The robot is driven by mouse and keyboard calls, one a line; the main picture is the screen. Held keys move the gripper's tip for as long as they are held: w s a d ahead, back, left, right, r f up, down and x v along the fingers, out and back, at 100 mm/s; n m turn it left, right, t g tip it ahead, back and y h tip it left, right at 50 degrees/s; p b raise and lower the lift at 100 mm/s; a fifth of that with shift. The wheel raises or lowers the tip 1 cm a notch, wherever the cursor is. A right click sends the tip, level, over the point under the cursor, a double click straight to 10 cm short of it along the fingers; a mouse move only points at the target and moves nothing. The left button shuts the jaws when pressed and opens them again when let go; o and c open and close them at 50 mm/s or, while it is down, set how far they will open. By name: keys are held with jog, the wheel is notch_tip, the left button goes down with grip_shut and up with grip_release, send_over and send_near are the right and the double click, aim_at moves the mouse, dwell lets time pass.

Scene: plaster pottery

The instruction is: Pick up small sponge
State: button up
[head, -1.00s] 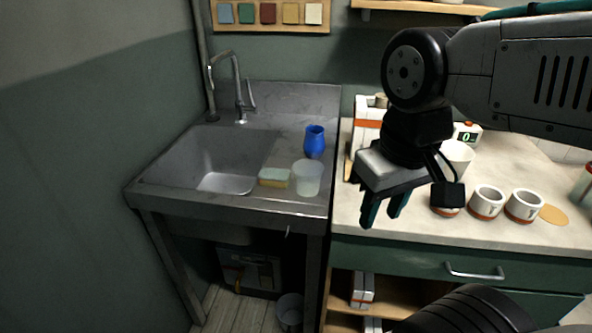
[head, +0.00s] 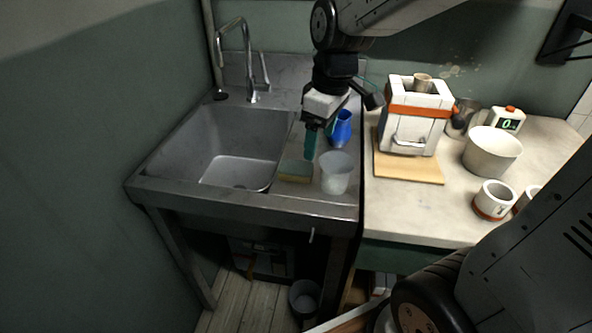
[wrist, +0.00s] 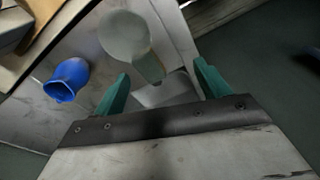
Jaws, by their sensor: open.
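The small sponge (head: 295,171), pale green on top and yellowish below, lies on the steel sink's ledge at the basin's right edge. My gripper (head: 310,155) is open and empty, fingers pointing down, above and slightly behind the sponge in the head view. In the wrist view the sponge (wrist: 150,68) shows beyond and roughly between the two teal fingertips (wrist: 161,73), apart from them.
A translucent cup (head: 335,174) stands close to the right of the sponge. A blue vase (head: 341,128) stands behind the cup, right beside my gripper. The sink basin (head: 240,150) is empty. A white-and-orange machine (head: 413,115) stands on the counter to the right.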

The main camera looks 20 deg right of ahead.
aim_at(297, 166)
jog(key=w+f+n, duration=0.1)
jog(key=w+f, duration=0.1)
jog(key=w+f+n, duration=0.1)
jog(key=w+f, duration=0.1)
jog(key=w, duration=0.1)
jog(key=w+f+n, duration=0.1)
jog(key=w+f, duration=0.1)
jog(key=shift+w+a, duration=0.25)
jog(key=shift+w+a+f, duration=0.15)
jog(key=shift+f, duration=1.1)
jog(key=shift+w+a+f, duration=0.1)
jog(key=shift+a+f, duration=0.1)
jog(key=shift+f, duration=1.1)
jog(key=shift+w+a+f, duration=0.15)
jog(key=shift+f, duration=1.1)
jog(key=shift+f, duration=0.3)
jog(key=c, duration=1.1)
notch_tip(297, 166, up, 11)
jog(key=shift+f, duration=0.2)
